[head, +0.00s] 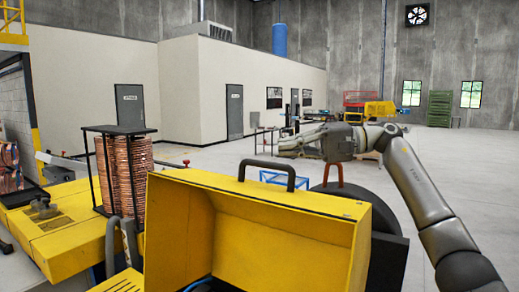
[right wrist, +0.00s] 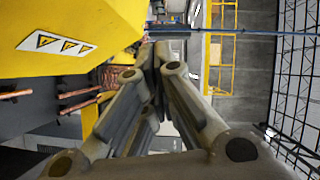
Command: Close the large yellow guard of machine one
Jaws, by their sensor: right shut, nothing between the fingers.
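The large yellow guard (head: 270,232) stands raised in the head view, its hollow inside facing me. A black handle (head: 267,165) is on its top edge. My right gripper (head: 284,146) is shut and empty, above and beyond the guard's top edge, pointing left. The right wrist view shows its fingers (right wrist: 153,62) together, with a yellow panel bearing warning labels (right wrist: 55,44) to their left. The fingers look apart from the panel. My left gripper is in neither view.
A rack of copper coils (head: 124,170) stands on the yellow machine body (head: 70,238) at the left. A dark round part (head: 360,205) is behind the guard at the right. Copper tube ends (right wrist: 75,95) show in the right wrist view. Open floor (head: 450,175) lies to the right.

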